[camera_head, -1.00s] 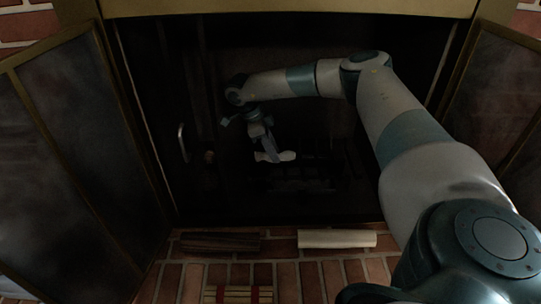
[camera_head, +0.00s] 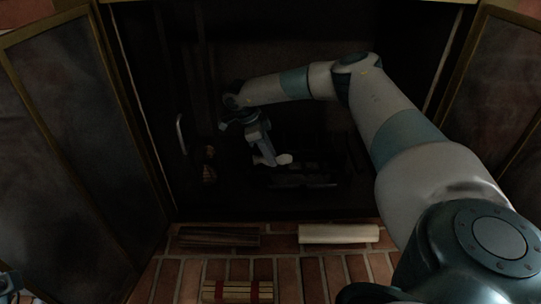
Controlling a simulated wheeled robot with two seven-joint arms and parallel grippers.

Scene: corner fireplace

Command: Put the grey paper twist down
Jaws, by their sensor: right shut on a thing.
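The pale grey paper twist (camera_head: 284,159) is inside the dark firebox, low over the grate (camera_head: 300,182). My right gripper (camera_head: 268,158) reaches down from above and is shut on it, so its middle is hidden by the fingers. The twist's pale end sticks out to the right of the fingers. The firebox is too dark to tell whether the twist touches the grate.
A dark log (camera_head: 219,237) and a pale log (camera_head: 338,234) lie on the brick hearth, with a red-banded bundle (camera_head: 238,291) nearer. A brownish object (camera_head: 209,174) is left of the grate. Glass doors (camera_head: 70,150) stand open at both sides.

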